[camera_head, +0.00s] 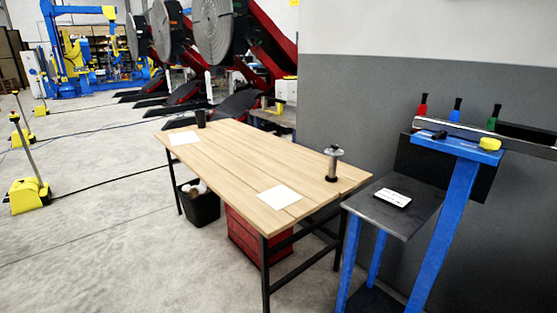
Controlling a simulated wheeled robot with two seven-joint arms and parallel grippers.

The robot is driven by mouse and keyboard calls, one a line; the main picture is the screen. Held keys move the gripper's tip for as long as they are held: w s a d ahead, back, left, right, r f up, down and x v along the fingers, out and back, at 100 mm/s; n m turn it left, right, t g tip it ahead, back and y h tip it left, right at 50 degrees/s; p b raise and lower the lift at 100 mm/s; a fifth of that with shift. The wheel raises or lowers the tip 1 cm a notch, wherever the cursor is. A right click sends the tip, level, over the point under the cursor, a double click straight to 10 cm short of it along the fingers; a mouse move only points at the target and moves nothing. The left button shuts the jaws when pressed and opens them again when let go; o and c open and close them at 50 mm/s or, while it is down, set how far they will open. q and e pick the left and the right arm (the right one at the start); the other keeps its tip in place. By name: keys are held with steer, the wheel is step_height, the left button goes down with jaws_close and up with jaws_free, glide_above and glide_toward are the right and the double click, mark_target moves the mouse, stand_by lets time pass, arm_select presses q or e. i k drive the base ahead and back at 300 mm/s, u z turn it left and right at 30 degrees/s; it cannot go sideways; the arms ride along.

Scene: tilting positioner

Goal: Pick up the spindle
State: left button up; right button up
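The spindle (333,163) looks like a small metal piece with a grey disc near its top and a dark round base. It stands upright on the wooden table (235,165), near the table's right end and far edge. Neither of my grippers shows in the head view, and nothing is touching the spindle.
A black bin (199,205) and red crate (247,238) sit underneath. The floor in front is clear.

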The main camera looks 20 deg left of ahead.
mark_target(332, 176)
steer(key=u, duration=0.25)
steer(key=k, duration=0.4)
steer(key=u, duration=0.85)
steer(key=i, duration=1.15)
steer(key=z, duration=0.4)
